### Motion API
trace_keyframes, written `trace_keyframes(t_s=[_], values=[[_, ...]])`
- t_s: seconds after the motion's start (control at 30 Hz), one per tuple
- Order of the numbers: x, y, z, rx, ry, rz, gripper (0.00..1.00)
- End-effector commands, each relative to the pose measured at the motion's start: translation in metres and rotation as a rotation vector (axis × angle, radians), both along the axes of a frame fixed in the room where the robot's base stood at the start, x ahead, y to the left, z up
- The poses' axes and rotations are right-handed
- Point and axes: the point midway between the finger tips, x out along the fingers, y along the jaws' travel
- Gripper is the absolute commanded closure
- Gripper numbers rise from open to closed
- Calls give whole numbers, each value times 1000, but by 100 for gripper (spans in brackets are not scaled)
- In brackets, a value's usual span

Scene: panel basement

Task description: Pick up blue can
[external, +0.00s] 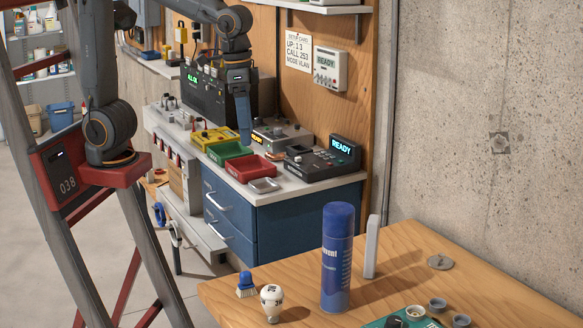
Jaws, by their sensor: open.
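The blue can (337,262) is a tall spray can with a blue cap and pale lettering. It stands upright on the wooden table at the lower right of the external view. My gripper (243,138) points down over the back workbench, far behind and to the left of the can. It is open, and I see nothing held in it. Its fingertips are small and dark in this view.
Red and green trays (250,168) sit on the workbench. A concrete wall (485,130) stands behind.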

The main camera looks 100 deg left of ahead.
Motion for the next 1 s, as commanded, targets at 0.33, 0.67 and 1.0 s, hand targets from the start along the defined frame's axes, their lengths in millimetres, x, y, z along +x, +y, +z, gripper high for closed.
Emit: trace_keyframes(t_s=[0.33,0.67,1.0], values=[[107,-58,16,-45,39,455,29],[216,-158,4,-74,78,1079,29],[257,-222,-17,-77,87,1444,29]])
